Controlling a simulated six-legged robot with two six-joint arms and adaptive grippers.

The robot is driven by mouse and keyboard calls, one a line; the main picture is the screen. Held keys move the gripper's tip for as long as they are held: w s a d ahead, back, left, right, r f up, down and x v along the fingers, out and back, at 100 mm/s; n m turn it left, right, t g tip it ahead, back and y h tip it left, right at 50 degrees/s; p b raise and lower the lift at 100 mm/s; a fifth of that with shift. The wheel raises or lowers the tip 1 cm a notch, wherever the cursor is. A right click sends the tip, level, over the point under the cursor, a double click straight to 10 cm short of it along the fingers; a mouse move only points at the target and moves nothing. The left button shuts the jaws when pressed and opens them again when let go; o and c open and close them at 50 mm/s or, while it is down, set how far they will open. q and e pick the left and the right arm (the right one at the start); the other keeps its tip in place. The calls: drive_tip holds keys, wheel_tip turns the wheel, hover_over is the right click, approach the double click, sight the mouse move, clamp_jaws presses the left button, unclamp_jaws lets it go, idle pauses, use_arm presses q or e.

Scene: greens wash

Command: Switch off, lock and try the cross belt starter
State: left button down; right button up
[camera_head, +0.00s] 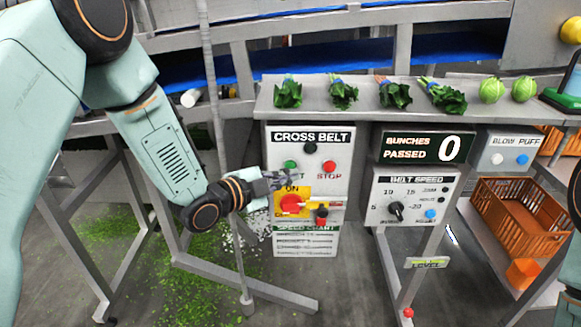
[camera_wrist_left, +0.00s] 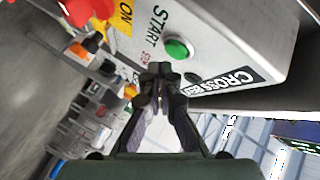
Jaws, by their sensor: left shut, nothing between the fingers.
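The cross belt starter (camera_head: 345,140) is a grey box below the bench, with a black "CROSS BELT" label. It carries a green start button (camera_head: 290,165), a red stop button (camera_head: 329,167) and a red rotary switch (camera_head: 291,205) on a yellow plate marked "ON". A small red and black item (camera_head: 321,215), perhaps a padlock, sits right of the switch. My left gripper (camera_head: 290,176) is shut and empty, just in front of the start button. In the left wrist view its fingertips (camera_wrist_left: 160,70) are together beside the green start button (camera_wrist_left: 177,49). My right gripper is not in view.
A belt speed box (camera_head: 412,188) stands to the right, beneath a "bunches passed" sign reading 0 (camera_head: 423,147). Greens (camera_head: 343,93) lie on the ledge above. An orange crate (camera_head: 520,222) is at the right. A thin grey post (camera_head: 212,90) stands left of the starter.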

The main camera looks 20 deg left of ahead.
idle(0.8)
use_arm(q)
drive_tip(key=shift+w+a, duration=0.15)
drive_tip(key=shift+w, duration=0.25)
drive_tip(key=shift+w+a, duration=0.15)
drive_tip(key=shift+w, duration=0.3)
idle(0.9)
drive_tip(key=shift+s, duration=0.15)
drive_tip(key=shift+s+d, duration=0.3)
drive_tip(key=shift+s, duration=0.4)
drive_tip(key=shift+s, duration=0.1)
drive_tip(key=shift+s+d+p, duration=0.15)
drive_tip(key=shift+s+d, duration=0.1)
drive_tip(key=shift+s, duration=0.5)
drive_tip(key=shift+s+d+p, duration=0.2)
drive_tip(key=shift+s, duration=0.6)
drive_tip(key=shift+s+d+p, duration=0.15)
drive_tip(key=shift+s+d, duration=0.1)
drive_tip(key=shift+s, duration=0.5)
